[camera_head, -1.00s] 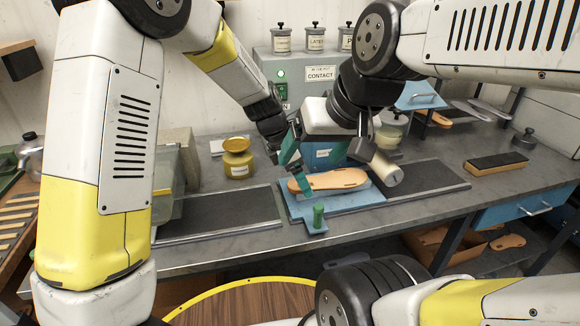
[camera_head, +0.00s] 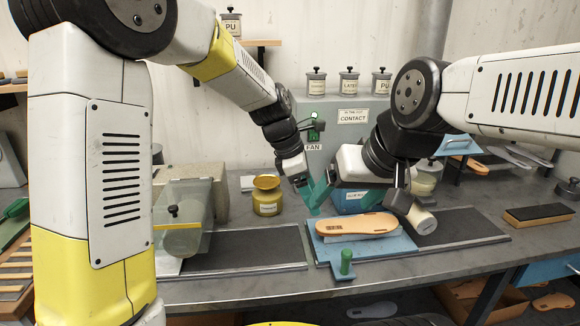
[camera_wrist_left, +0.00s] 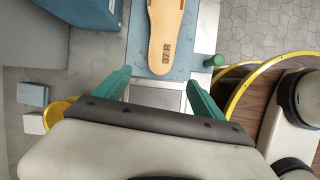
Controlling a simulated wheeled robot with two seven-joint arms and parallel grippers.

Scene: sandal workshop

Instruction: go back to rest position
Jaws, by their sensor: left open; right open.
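My left gripper (camera_head: 310,198) hangs over the workbench, just left of and above a tan sole. In the left wrist view its two green fingers (camera_wrist_left: 160,95) are apart with nothing between them. My right gripper (camera_head: 350,190) is behind the sole, in front of a blue box. Its green fingers are spread and look empty, partly hidden by its own wrist. The sole (camera_head: 357,224) lies on a blue plate (camera_head: 385,246). In the left wrist view the sole (camera_wrist_left: 163,40), marked 37 R, lies beyond the fingertips.
A beige cylinder (camera_head: 421,218) is at the sole's right end, close to my right wrist. A yellow pot (camera_head: 267,195) stands at the left, behind a dark mat (camera_head: 245,249). A green knob (camera_head: 346,262) sticks up at the plate's front.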

